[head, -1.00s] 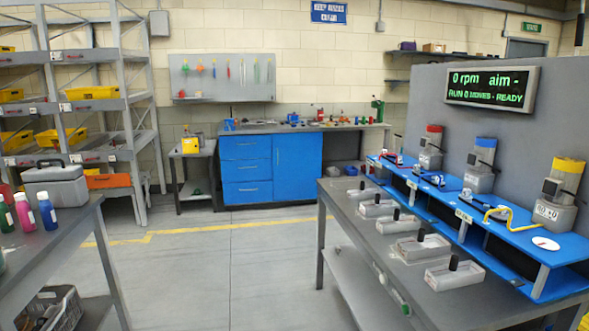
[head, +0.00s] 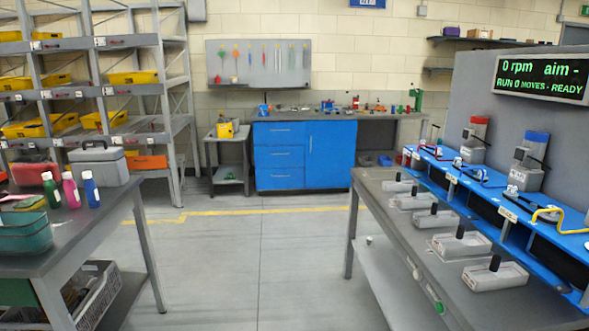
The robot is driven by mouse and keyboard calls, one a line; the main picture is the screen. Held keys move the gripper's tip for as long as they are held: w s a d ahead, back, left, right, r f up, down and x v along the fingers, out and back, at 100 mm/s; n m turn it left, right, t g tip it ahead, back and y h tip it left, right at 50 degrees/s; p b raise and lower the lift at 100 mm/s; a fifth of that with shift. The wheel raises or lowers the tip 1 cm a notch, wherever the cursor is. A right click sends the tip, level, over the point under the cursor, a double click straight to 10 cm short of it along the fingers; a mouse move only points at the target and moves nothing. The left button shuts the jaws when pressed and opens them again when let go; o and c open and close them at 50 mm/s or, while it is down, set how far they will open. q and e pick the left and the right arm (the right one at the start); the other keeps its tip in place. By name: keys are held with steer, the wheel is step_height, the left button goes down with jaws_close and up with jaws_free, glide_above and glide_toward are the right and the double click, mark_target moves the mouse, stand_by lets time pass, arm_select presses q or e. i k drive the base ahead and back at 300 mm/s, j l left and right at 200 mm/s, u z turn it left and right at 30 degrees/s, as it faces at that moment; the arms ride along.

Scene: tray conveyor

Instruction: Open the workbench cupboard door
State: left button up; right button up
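The workbench (head: 340,116) stands against the back wall, with a blue cabinet under its grey top. Its cupboard door (head: 330,155) is the plain blue panel on the right side of the cabinet and looks shut. Several blue drawers (head: 279,157) are stacked to its left. A small handle (head: 310,145) seems to show near the door's left edge, but it is tiny at this distance. Neither of my grippers shows in the head view, and the workbench is well out in front of me.
Open grey floor (head: 262,250) with a yellow line (head: 240,212) lies between me and the workbench. A small side stand (head: 228,160) is left of the cabinet.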

mark_target(330, 151)
steer(key=i, duration=2.55)
steer(key=i+l, duration=0.1)
steer(key=i, duration=1.2)
steer(key=i+u, duration=0.1)
steer(key=i, duration=1.2)
steer(key=i+l, duration=0.15)
steer(key=i, duration=1.1)
steer(key=i+l, duration=0.1)
steer(key=i, duration=1.2)
